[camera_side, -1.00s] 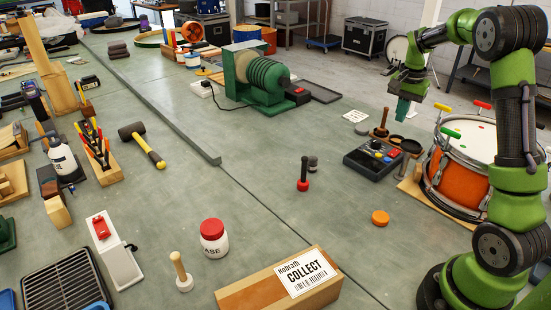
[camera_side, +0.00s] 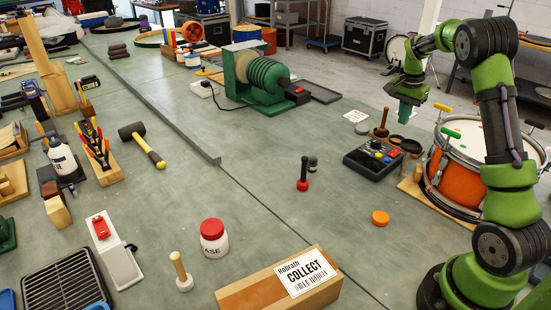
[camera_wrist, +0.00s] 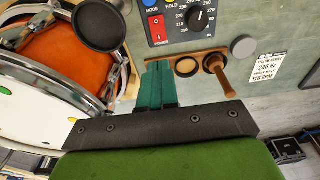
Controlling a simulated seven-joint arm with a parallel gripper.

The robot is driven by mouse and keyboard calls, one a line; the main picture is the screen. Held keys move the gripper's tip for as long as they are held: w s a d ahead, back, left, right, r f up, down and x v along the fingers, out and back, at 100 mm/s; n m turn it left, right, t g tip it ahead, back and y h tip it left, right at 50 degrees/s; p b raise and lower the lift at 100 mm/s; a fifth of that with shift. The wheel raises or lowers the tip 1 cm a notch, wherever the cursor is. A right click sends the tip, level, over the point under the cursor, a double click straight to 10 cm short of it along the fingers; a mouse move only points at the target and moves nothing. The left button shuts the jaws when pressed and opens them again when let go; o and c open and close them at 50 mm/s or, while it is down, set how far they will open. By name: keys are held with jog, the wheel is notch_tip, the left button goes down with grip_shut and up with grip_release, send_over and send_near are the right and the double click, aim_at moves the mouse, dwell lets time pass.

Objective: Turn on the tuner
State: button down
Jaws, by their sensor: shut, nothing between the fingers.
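The tuner (camera_side: 364,165) is a dark box with coloured buttons and a knob, on the bench left of the drum. In the wrist view the tuner (camera_wrist: 179,34) shows only in part at the top edge, with a red rocker switch (camera_wrist: 157,28), a black dial (camera_wrist: 198,18) and part of a blue button. Its far part is out of that frame. My gripper (camera_side: 404,116) hangs above and behind the tuner in the side view, apart from it. In the wrist view its green fingers (camera_wrist: 157,72) are together and empty, below the tuner's edge.
An orange snare drum (camera_side: 455,180) stands right of the tuner. A black round pad (camera_wrist: 101,24) lies between them. A wooden-handled tool (camera_wrist: 219,72) and a printed card (camera_wrist: 268,66) are near the fingers. Bench left of the tuner is largely clear.

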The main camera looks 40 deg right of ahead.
aim_at(397, 150)
jog(key=f, duration=0.6)
jog(key=d+f, duration=0.1)
jog(key=f, duration=0.3)
jog(key=shift+d, duration=0.1)
jog(key=shift+f, duration=0.25)
jog(key=shift+a+r, duration=0.25)
jog(key=shift+a, duration=0.5)
jog(key=shift+r, duration=0.15)
notch_tip(397, 150, up, 14)
jog(key=a, duration=0.1)
jog(key=shift+a, duration=0.3)
